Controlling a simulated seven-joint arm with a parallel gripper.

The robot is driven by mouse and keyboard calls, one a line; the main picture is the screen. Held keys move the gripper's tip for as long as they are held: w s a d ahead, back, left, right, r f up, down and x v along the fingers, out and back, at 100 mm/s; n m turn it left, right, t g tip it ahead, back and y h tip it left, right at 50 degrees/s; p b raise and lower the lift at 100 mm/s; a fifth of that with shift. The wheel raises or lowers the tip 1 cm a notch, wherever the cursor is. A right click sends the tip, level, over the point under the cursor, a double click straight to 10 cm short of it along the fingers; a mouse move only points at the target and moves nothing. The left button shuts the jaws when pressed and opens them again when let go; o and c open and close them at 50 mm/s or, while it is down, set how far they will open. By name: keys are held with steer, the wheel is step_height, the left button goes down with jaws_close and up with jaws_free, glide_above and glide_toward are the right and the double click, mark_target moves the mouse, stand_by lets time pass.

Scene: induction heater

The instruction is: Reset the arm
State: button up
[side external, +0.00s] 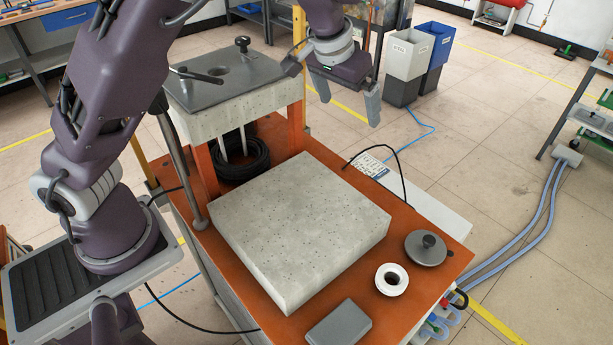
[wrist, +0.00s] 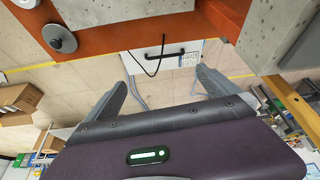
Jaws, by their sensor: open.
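My gripper (side external: 347,98) is open and empty, raised behind and to the right of the induction heater. In the wrist view my gripper (wrist: 160,95) shows its two fingers spread apart with nothing between them. The heater has an orange table (side external: 433,262) with a thick speckled concrete slab (side external: 300,220) on it. Behind the slab stands a raised concrete block with a grey top plate (side external: 222,80) on orange posts. A dark coil of cable (side external: 245,160) lies under that block.
A grey lidded disc with a knob (side external: 426,248), a white ring (side external: 392,279) and a grey block (side external: 339,325) sit along the table's front right edge. A thin black cable (side external: 402,175) arches over the table's right edge. Bins (side external: 408,55) stand on the floor behind. Open floor lies to the right.

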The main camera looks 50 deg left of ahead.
steer(key=a+r+n, duration=0.1)
steer(key=a+r, duration=0.3)
steer(key=a, duration=0.4)
steer(key=s+a+r+n+y, duration=0.1)
steer(key=a+r+n, duration=0.1)
steer(key=a, duration=0.6)
steer(key=a+r+n+y, duration=0.1)
steer(key=a+r+n, duration=0.1)
steer(key=a+r, duration=0.3)
steer(key=shift+s+a+r+g, duration=0.1)
steer(key=shift+a+g, duration=0.05)
steer(key=shift+a, duration=0.45)
steer(key=shift+s+a+r+g, duration=0.1)
steer(key=shift+a+r, duration=0.05)
steer(key=shift+a, duration=0.5)
steer(key=shift+s+a+r+g, duration=0.1)
steer(key=shift+a+g, duration=0.05)
steer(key=shift+a, duration=0.45)
steer(key=s+a+r+n, duration=0.2)
steer(key=s+a+r, duration=0.1)
steer(key=s+a, duration=0.2)
steer(key=shift+s+a+n+g+y, duration=0.3)
steer(key=shift+a+n+y, duration=0.1)
steer(key=shift+a, duration=0.35)
steer(key=shift+w, duration=0.1)
